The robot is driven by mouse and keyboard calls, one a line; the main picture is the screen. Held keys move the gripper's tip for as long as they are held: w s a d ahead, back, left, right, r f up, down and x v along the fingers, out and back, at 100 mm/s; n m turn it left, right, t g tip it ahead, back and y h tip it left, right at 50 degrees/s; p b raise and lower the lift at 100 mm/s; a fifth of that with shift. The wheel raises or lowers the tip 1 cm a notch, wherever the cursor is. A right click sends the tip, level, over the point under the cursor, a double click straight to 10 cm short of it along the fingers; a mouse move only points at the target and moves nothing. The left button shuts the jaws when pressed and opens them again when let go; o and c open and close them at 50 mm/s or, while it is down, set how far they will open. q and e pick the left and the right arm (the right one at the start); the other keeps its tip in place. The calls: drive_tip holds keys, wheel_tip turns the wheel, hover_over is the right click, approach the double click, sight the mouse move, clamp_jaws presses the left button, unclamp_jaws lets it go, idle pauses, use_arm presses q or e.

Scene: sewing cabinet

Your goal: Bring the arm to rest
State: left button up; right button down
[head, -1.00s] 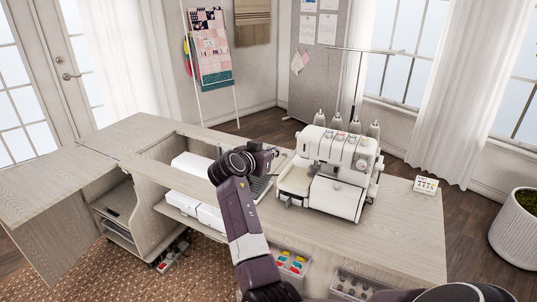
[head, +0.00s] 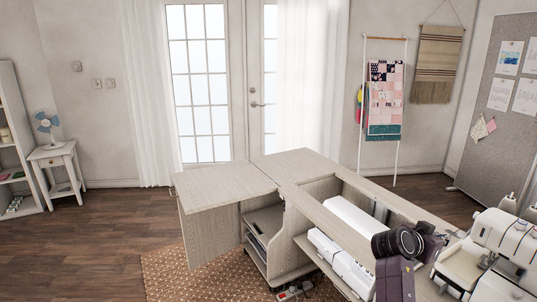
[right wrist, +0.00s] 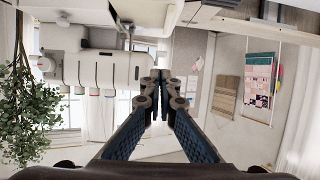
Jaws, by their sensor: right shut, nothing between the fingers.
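My right arm comes up from the bottom right of the head view, with its dark gripper (head: 436,240) between the sunken white sewing machine and the white serger. In the right wrist view the two blue-black fingers (right wrist: 160,78) meet at their tips, shut with nothing held. The fingertips are small and partly hidden behind the wrist in the head view. My left gripper is in neither view.
The sewing cabinet (head: 225,187) has an open well holding a white machine (head: 340,258). The white serger (head: 462,268) stands at the right, close to my gripper. Wooden floor (head: 110,235) is clear at left; a small table with a fan (head: 47,125) stands beyond.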

drive_tip(key=s+a+f+n+y, duration=0.35)
drive_tip(key=s+a+f, duration=0.35)
drive_tip(key=s+f, duration=0.25)
drive_tip(key=s+a+f+n+y, duration=0.3)
drive_tip(key=s+a+f+n, duration=0.2)
drive_tip(key=s+a+f, duration=0.4)
drive_tip(key=s+a+f+n+g+y, duration=0.1)
drive_tip(key=s+a+f+n+y, duration=0.15)
drive_tip(key=s+a, duration=0.6)
drive_tip(key=s+a+f+n+g+y, duration=0.15)
drive_tip(key=s+a+n+y, duration=0.25)
drive_tip(key=s+a, duration=0.5)
drive_tip(key=s+d+f, duration=0.1)
drive_tip(key=s+f, duration=0.1)
drive_tip(key=f, duration=1.2)
drive_tip(key=s+d+f, duration=0.1)
drive_tip(key=f, duration=1.3)
drive_tip(key=s+d+f+g, duration=0.2)
drive_tip(key=s+f, duration=1.3)
drive_tip(key=s, duration=0.2)
drive_tip(key=shift+d, duration=0.25)
